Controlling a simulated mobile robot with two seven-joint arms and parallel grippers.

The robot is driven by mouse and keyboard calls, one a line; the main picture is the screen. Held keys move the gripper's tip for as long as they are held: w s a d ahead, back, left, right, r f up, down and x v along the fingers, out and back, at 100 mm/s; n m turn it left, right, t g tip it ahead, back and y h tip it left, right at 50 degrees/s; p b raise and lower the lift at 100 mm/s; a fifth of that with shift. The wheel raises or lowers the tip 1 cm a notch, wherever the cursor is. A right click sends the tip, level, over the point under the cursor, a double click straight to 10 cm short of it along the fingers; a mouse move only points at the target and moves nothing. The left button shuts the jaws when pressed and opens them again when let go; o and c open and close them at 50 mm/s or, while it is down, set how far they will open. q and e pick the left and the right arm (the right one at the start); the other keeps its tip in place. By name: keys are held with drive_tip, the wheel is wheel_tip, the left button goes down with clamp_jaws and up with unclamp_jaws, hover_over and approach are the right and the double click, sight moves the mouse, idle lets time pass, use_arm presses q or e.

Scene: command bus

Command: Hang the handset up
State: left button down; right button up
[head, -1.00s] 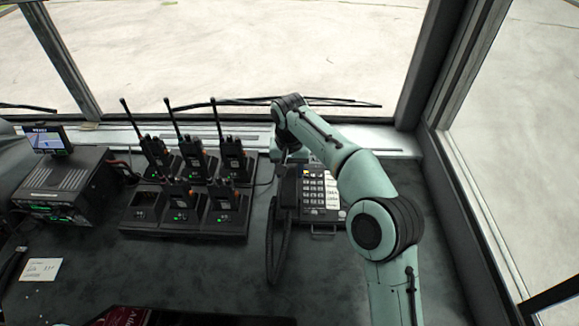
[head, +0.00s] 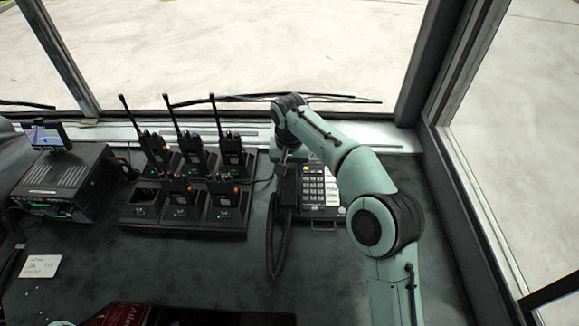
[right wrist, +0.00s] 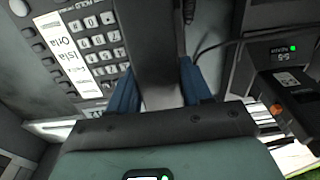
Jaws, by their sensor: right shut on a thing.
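The desk phone (head: 320,186) with its pale keypad sits on the dark desk, right of the radio charger. Its black handset (head: 287,190) is at the left side of the phone, with the coiled cord (head: 279,245) looping down in front. My right gripper (head: 284,158) is over the handset's far end, partly hidden by its own wrist. In the right wrist view the blue fingers (right wrist: 160,88) are shut on the handset (right wrist: 145,35), one on each side, beside the keypad (right wrist: 98,42). Whether the handset is fully seated in its cradle cannot be told. My left gripper is not in view.
A charger (head: 185,228) with several handheld radios stands close left of the phone, antennas upright. A radio unit (head: 62,185) with a small screen (head: 46,138) is farther left. A white card (head: 40,266) lies at the left.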

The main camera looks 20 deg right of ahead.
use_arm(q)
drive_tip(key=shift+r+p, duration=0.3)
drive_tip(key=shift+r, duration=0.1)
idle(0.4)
use_arm(e)
drive_tip(key=o, duration=1.3)
drive_tip(key=shift+r, duration=0.1)
use_arm(q)
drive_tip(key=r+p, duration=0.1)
drive_tip(key=p, duration=0.1)
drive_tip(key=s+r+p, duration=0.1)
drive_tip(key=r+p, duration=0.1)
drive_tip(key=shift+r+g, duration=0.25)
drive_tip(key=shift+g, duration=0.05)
use_arm(e)
drive_tip(key=r, duration=0.8)
drive_tip(key=s+r, duration=0.1)
drive_tip(key=r, duration=0.4)
drive_tip(key=shift+a, duration=0.25)
